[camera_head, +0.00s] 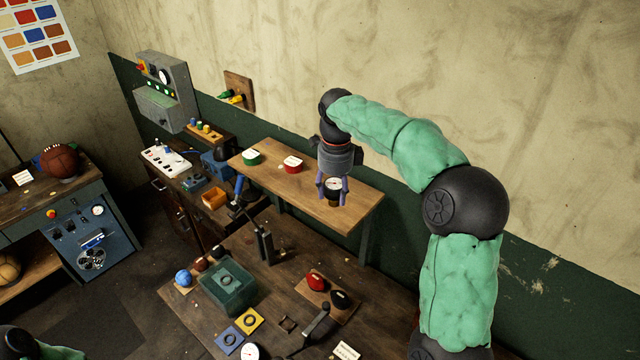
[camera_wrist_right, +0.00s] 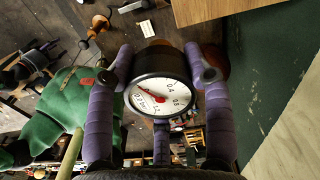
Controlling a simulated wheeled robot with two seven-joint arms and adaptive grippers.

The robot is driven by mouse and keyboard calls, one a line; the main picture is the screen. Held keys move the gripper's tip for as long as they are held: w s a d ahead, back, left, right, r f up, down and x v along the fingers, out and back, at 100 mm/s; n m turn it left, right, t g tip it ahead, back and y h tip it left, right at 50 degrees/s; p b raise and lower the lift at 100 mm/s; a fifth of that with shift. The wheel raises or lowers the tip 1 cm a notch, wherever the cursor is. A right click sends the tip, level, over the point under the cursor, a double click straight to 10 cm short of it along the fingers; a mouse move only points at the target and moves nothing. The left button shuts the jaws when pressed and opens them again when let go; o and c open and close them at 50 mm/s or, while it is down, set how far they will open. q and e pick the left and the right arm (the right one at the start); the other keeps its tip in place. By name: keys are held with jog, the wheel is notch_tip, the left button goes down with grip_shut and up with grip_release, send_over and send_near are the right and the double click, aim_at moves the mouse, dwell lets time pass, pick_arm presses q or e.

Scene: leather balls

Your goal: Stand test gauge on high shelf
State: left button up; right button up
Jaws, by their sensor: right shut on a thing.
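The test gauge (camera_head: 333,185) is a round black gauge with a white dial and a brass-coloured underside. My right gripper (camera_head: 332,190) has its purple fingers shut on it. In the right wrist view the gauge (camera_wrist_right: 160,92) sits between the fingers with its dial towards the camera. The high shelf (camera_head: 340,212) is a light wooden board above the bench. In the head view the gauge overlaps its right half; I cannot tell the gap below. In the wrist view the shelf (camera_wrist_right: 240,8) shows beyond the gauge at the top. My left gripper is outside the head view.
A green tin (camera_head: 252,157) and a red tin (camera_head: 292,164) stand on the shelf's left half. The shelf's right part looks clear. The wall (camera_head: 420,100) runs behind. The bench below holds a green box (camera_head: 228,288) and another dial gauge (camera_head: 252,351).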

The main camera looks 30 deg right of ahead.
jog(key=w+d+f+p, duration=0.1)
jog(key=w+f, duration=0.1)
jog(key=w, duration=0.1)
jog(key=w+d+f+p, duration=0.1)
jog(key=w+d+f, duration=0.1)
jog(key=w+f, duration=0.1)
jog(key=w+d+f+p, duration=0.1)
jog(key=w+f+p, duration=0.1)
jog(key=w, duration=0.1)
jog(key=shift+w+d+f, duration=0.15)
jog(key=shift+w+f, duration=0.2)
jog(key=shift+f, duration=0.05)
jog(key=shift+w+f, duration=0.2)
jog(key=shift+f, duration=0.2)
notch_tip(320, 180, down, 2)
jog(key=shift+f+p, duration=0.1)
jog(key=shift+p, duration=0.85)
jog(key=shift+d+f, duration=0.15)
jog(key=shift+f, duration=0.25)
